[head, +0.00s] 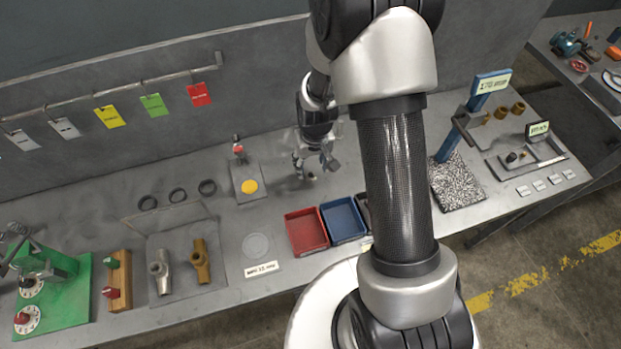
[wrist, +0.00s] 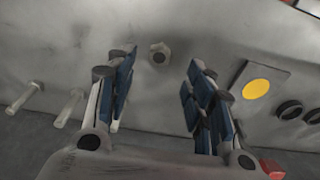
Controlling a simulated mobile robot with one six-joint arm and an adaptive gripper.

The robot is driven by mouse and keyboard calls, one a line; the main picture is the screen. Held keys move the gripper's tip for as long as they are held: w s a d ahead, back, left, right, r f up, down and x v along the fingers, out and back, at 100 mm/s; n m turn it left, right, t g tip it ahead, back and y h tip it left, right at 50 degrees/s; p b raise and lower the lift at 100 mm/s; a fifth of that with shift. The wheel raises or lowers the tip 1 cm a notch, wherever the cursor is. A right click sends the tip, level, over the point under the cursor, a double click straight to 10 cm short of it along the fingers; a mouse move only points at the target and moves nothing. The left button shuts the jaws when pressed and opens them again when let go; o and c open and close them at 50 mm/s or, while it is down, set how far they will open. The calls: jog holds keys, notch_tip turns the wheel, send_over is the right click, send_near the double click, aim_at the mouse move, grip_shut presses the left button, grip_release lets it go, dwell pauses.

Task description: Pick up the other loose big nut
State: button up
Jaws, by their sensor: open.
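One loose big nut (wrist: 159,52), a grey hexagon with a dark hole, lies flat on the bench in the wrist view. My gripper (wrist: 160,70) is open, its blue-padded fingers on either side of the nut in the picture, with nothing between them. I cannot tell how high the fingers are above the nut. In the head view my gripper (head: 315,165) hangs over the bench behind the trays, and the nut is too small to make out surely there.
A red tray (head: 307,230) and a blue tray (head: 343,220) stand in front. A plate with a yellow disc (head: 249,187) is to the left. Two pale bolt-like pegs (wrist: 68,108) show at the wrist view's left. Black rings (head: 178,195) lie further left; bare bench surrounds the nut.

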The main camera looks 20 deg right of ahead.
aim_at(311, 175)
jog(key=shift+w+f+b, duration=0.15)
jog(key=shift+f+b, duration=0.25)
jog(key=shift+f, duration=0.65)
jog(key=shift+w+f+b, duration=0.2)
jog(key=shift+f+b, duration=0.2)
jog(key=shift+f, duration=0.6)
jog(key=shift+w+f+b, duration=0.15)
jog(key=shift+f+b, duration=0.25)
jog(key=shift+f, duration=0.65)
jog(key=shift+r, duration=0.1)
jog(key=shift+c, duration=0.2)
jog(key=c, duration=1.1)
